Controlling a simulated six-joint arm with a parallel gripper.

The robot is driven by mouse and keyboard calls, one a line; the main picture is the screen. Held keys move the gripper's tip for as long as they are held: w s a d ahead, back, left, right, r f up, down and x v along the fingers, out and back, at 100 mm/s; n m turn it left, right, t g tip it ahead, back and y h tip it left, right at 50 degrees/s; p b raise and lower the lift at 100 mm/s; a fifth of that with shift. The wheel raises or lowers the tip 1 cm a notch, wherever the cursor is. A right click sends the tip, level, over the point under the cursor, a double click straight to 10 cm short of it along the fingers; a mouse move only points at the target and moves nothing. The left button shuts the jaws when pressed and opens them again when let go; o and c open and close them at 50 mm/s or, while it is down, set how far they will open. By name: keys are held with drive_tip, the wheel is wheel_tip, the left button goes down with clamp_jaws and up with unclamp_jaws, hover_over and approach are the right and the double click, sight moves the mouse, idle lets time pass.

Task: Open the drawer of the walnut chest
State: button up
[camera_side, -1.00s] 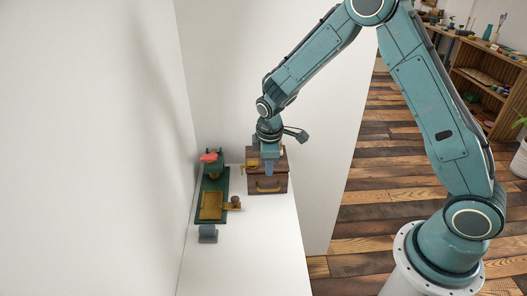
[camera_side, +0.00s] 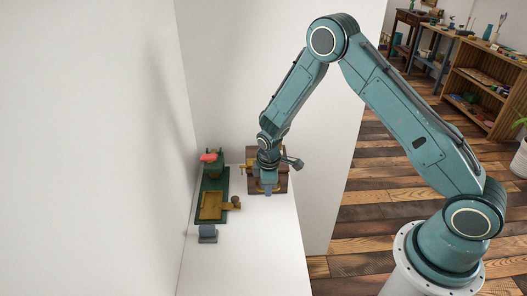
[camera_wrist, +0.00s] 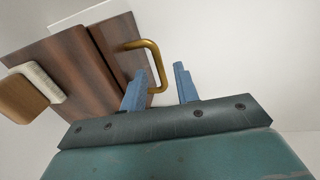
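The walnut chest (camera_side: 283,180) stands on the white surface against the back wall, partly hidden behind my gripper in the side view. In the wrist view, its dark wood drawer front (camera_wrist: 112,45) carries a brass bar handle (camera_wrist: 152,52). The drawer front looks close against the chest body, with a dark seam between them. My gripper (camera_side: 269,190) points down at the front of the chest. In the wrist view its two blue fingers (camera_wrist: 160,88) are apart, with the lower end of the handle appearing between them. I cannot tell whether either finger touches it.
A brush-like wooden block with pale bristles (camera_wrist: 42,82) lies on the chest top. Left of the chest is a green stand (camera_side: 207,187) with a brass plate, a red piece and a round knob.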

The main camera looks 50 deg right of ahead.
drive_tip(key=shift+f, duration=0.1)
drive_tip(key=shift+c, duration=0.2)
clamp_jaws()
drive_tip(key=s+a, duration=0.6)
drive_tip(key=shift+w, duration=0.1)
drive_tip(key=shift+o, duration=0.2)
unclamp_jaws()
drive_tip(key=shift+d, duration=0.1)
